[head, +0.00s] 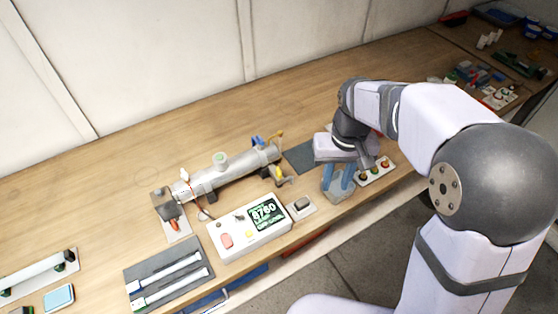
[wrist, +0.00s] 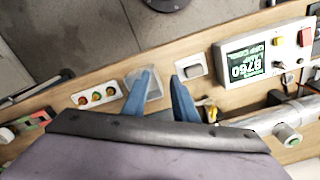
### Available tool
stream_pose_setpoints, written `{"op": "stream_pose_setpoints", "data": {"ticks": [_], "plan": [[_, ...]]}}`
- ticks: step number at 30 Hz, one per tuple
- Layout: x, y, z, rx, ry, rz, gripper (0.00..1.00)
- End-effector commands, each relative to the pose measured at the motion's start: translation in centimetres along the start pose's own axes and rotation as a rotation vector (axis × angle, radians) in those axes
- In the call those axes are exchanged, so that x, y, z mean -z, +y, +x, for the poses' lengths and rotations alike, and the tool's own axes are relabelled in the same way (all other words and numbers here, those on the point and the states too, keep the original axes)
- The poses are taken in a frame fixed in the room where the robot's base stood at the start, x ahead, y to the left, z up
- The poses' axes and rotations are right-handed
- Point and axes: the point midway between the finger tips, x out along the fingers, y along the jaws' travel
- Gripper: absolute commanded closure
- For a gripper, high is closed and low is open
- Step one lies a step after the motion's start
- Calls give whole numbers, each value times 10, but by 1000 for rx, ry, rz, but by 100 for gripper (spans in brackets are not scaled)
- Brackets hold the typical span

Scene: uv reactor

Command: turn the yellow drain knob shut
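A small yellow knob (head: 279,181) sits low at the right end of the grey reactor tube (head: 225,174), on its near side. In the wrist view, the yellow knob (wrist: 211,114) shows just right of the right fingertip, partly hidden by the finger. My gripper (head: 338,186) has blue fingers and is right of the knob, apart from it, above a clear container. In the wrist view, my gripper (wrist: 161,78) is open, with a gap between the fingers and nothing clearly held. Whether this knob is the drain knob, and its exact angle, I cannot tell.
A white control box (head: 248,230) with a green display stands in front of the tube. A small switch block (head: 300,207) lies between it and my gripper. The clear container (wrist: 153,88) lies below the fingers. A three-button panel (head: 375,172) is at the right. A blue-handled fitting (head: 258,142) tops the tube.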

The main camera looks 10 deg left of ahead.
Motion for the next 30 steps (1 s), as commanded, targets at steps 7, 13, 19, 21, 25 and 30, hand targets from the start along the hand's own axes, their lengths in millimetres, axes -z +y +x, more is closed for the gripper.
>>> {"op": "stream_pose_setpoints", "data": {"ticks": [7,13,19,21,25,30], "plan": [[58,-86,-28,0,-1,-157,74],[73,-125,-35,0,0,-216,74],[76,-134,-36,0,1,-228,74],[76,-133,-35,0,0,-227,74],[76,-133,-28,0,-1,-227,74],[75,-132,-10,-1,-3,-227,74]]}}
